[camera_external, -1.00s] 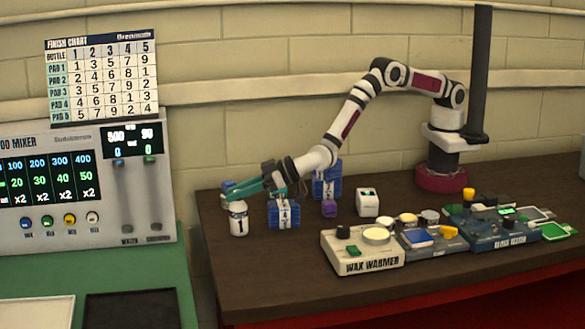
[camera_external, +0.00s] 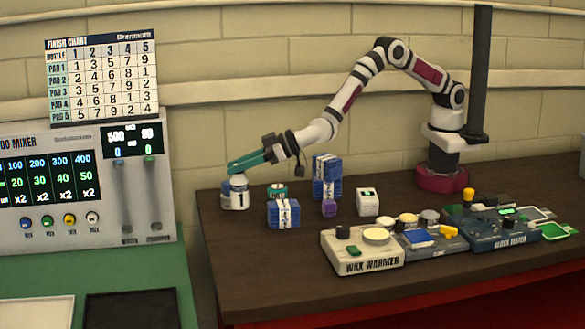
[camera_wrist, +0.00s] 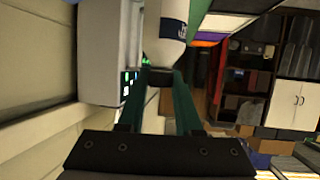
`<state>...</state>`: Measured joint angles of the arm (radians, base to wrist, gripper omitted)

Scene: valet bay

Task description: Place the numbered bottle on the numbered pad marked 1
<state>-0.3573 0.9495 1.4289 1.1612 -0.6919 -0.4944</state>
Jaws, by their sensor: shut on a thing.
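The white bottle marked 1 (camera_external: 238,196) is upright at the left end of the bench. My gripper (camera_external: 233,169), with teal fingers, is shut on its top. In the wrist view the pale bottle (camera_wrist: 166,38) sits between my fingertips (camera_wrist: 161,76). A blue stack (camera_external: 283,215) with a white label stands to the right, and a taller one (camera_external: 327,178) farther back. No pad marked 1 can be read.
A teal-topped item (camera_external: 277,190) stands behind the near blue stack. A purple item (camera_external: 329,208), a white box (camera_external: 368,202) and the wax warmer (camera_external: 362,252) are farther right. The bench's front left is clear.

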